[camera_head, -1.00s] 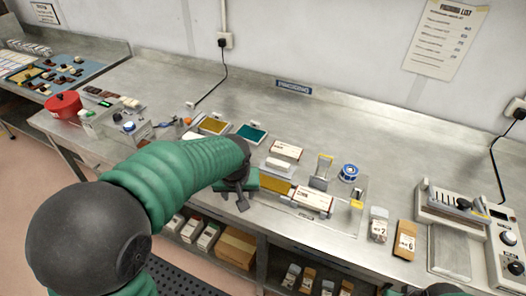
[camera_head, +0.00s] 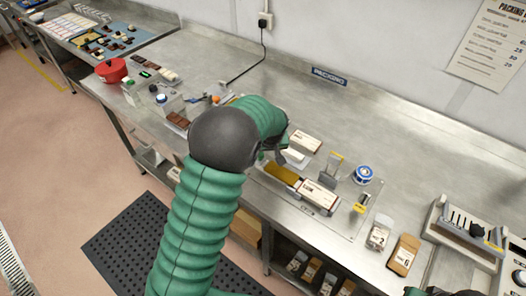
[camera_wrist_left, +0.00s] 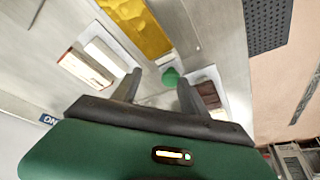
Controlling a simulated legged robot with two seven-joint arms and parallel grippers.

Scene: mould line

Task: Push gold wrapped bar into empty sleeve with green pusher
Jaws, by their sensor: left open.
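The gold wrapped bar (camera_head: 282,175) lies on the table, end-on to a white-and-brown sleeve (camera_head: 318,197) on its right. The gold bar also shows at the top of the left wrist view (camera_wrist_left: 140,27). My left gripper (camera_head: 275,152) is just behind and left of the bar, partly hidden by my arm. In the left wrist view its fingers (camera_wrist_left: 160,90) are spread apart. A small round green thing (camera_wrist_left: 170,77), perhaps the top of the green pusher, shows between them; I cannot tell whether they touch it. The pusher is hidden in the head view. My right gripper is not clearly visible.
Another labelled box (camera_head: 305,141) and a white block (camera_head: 295,158) stand behind the bar. A metal stand (camera_head: 332,168) and a blue tape roll (camera_head: 363,175) are to the right. Packets (camera_head: 404,254) lie near the front edge.

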